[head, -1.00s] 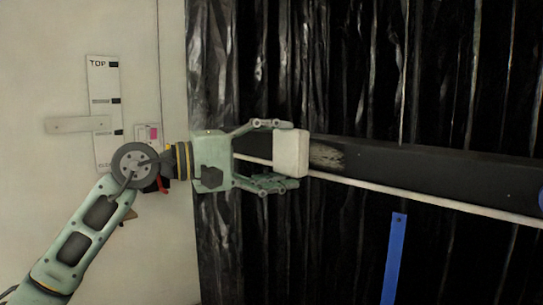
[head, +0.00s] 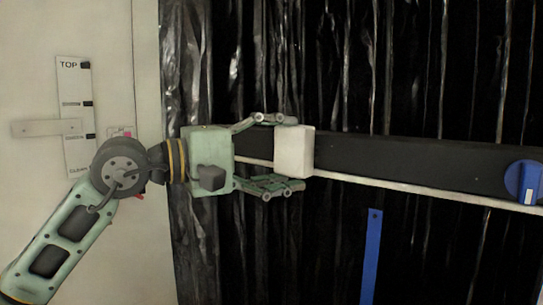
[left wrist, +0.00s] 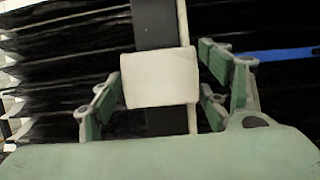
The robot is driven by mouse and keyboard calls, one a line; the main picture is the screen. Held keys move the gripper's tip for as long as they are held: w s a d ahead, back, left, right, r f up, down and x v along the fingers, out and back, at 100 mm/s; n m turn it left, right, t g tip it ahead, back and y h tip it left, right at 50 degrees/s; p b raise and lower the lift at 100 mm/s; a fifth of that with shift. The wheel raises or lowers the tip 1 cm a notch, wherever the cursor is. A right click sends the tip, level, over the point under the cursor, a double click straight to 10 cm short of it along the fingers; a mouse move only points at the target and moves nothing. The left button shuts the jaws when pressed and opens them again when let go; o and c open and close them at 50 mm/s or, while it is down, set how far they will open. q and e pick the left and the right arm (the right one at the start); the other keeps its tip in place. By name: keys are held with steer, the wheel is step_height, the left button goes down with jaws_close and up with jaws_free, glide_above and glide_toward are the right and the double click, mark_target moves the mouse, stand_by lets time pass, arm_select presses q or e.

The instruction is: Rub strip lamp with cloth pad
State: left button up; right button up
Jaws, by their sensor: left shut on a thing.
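The cloth pad (head: 295,152) is a white block held at the fingertips of my left gripper (head: 284,154). The strip lamp is a long dark bar (head: 410,162) with a pale strip along its lower edge. It slopes slightly down to the right. The pad lies over the bar in the head view; I cannot tell how firmly they touch. In the left wrist view the pad (left wrist: 160,78) covers part of the bar (left wrist: 156,24), with green fingers on both sides. The bar's surface behind the pad is hidden. My right gripper is not seen.
A blue round knob (head: 524,183) is at the bar's right end. A blue strip (head: 372,255) hangs below the bar. Black wrinkled sheeting (head: 340,70) covers the wall behind. A pale panel with a white plate marked TOP (head: 75,115) stands at the left.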

arm_select(q)
steer(key=shift+s+d+f+b, duration=0.1)
steer(key=shift+s+d+b, duration=0.55)
steer(key=shift+d, duration=0.35)
steer(key=shift+s+d, duration=0.4)
steer(key=shift+d, duration=0.1)
steer(key=shift+a, duration=0.1)
steer(key=shift+s+a+b, duration=0.25)
steer(key=shift+s+b, duration=0.2)
steer(key=shift+b, duration=0.2)
steer(key=s+a+b, duration=0.1)
steer(key=s, duration=0.1)
steer(key=s+a+b, duration=0.1)
steer(key=s+a, duration=0.1)
